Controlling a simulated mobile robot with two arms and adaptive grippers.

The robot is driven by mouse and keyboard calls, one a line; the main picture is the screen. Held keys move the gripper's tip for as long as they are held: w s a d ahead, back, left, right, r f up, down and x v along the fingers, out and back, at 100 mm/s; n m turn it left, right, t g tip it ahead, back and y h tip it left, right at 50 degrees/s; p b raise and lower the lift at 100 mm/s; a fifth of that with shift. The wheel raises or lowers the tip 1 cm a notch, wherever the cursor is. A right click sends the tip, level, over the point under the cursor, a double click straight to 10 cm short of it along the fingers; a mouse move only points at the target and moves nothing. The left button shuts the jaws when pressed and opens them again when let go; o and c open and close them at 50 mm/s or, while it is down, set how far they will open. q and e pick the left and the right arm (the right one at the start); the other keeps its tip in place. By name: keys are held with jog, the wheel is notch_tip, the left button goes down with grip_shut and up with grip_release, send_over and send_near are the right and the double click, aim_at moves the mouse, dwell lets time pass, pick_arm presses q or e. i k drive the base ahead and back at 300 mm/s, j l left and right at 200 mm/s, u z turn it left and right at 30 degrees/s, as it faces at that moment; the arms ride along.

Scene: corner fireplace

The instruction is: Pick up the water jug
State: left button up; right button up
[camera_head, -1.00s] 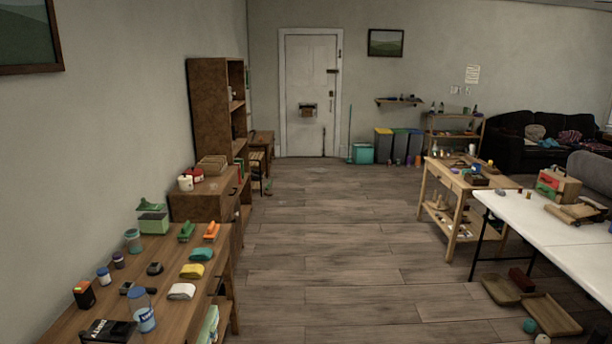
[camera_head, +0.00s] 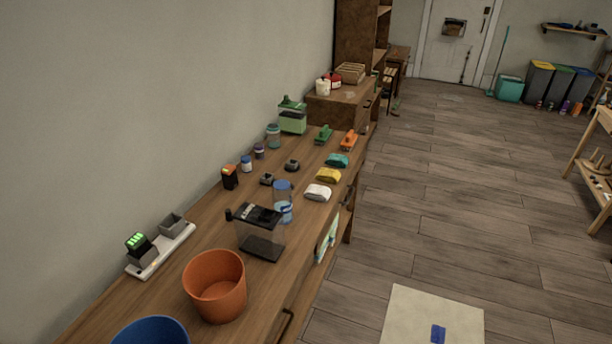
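A clear, bluish jug with a blue lid and a blue-and-white label (camera_head: 283,203) stands upright on the wooden workbench (camera_head: 172,308) along the left wall. It looks like the water jug. A clear container with a black top (camera_head: 260,234) stands just in front of it and hides part of its lower left side. Neither of my grippers shows in the head view.
An orange bucket (camera_head: 216,286) and a blue bucket (camera_head: 152,332) stand at the bench's near end, by a charger strip (camera_head: 161,250). White, yellow and teal folded cloths (camera_head: 328,175) lie beyond the jug. The floor right of the bench is open, with a beige mat (camera_head: 432,315).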

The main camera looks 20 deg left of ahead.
aim_at(282, 194)
jog(key=i+l+u, duration=0.15)
jog(key=u, duration=0.25)
jog(key=i+l+u, duration=0.15)
jog(key=u, duration=0.3)
jog(key=i+l+u, duration=0.1)
jog(key=l+u, duration=0.15)
jog(key=u, duration=0.15)
